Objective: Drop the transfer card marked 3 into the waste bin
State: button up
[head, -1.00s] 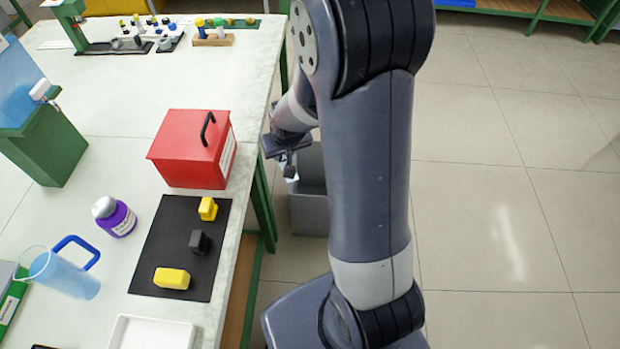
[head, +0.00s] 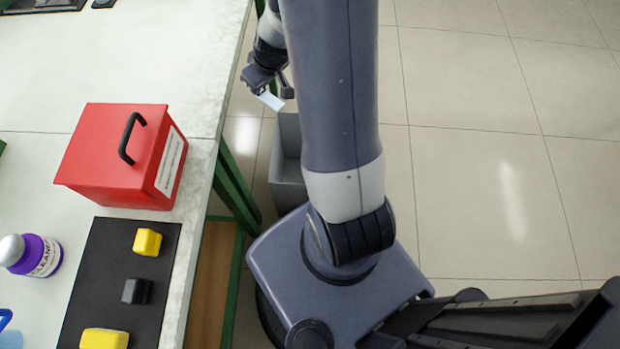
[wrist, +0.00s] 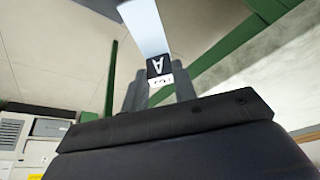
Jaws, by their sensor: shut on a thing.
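My gripper (head: 272,88) is shut on a pale card (head: 270,101) and holds it in the air past the table's right edge. In the wrist view the card (wrist: 145,28) sticks out from between my fingers (wrist: 158,92). It carries a black patch with a white mark like an A and a small, unclear print by the fingers. I cannot read a 3 on it. The grey waste bin (head: 287,190) stands on the floor below and slightly right of the card in the head view. My arm hides the bin's right part.
A red box with a black handle (head: 118,160) stands near the edge of the table (head: 200,180). A black mat (head: 105,260) with yellow and dark blocks and a purple bottle (head: 40,255) are nearer. The floor right of my arm is clear.

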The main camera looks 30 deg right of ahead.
jog(key=s+d+f+n+g+y+b, duration=0.1)
jog(key=d+f+n+b, duration=0.2)
jog(key=f+b, duration=0.6)
jog(key=s+d+f+n+y+b, duration=0.1)
jog(key=d+f+n+b, duration=0.3)
jog(key=f+b, duration=0.6)
jog(key=s+d+f+n+g+y+b, duration=0.1)
jog(key=s+d+f+n+b, duration=0.1)
jog(key=d+f+n+b, duration=0.2)
jog(key=d+f+b, duration=0.3)
jog(key=f+b, duration=0.3)
jog(key=shift+s+d+f+g, duration=0.3)
jog(key=shift+s+d+f, duration=0.05)
jog(key=shift+f, duration=0.05)
jog(key=o, duration=0.9)
jog(key=shift+r, duration=0.1)
jog(key=p+v, duration=0.3)
jog(key=v, duration=0.7)
jog(key=shift+d+r+p, duration=0.15)
jog(key=shift+r+p, duration=0.15)
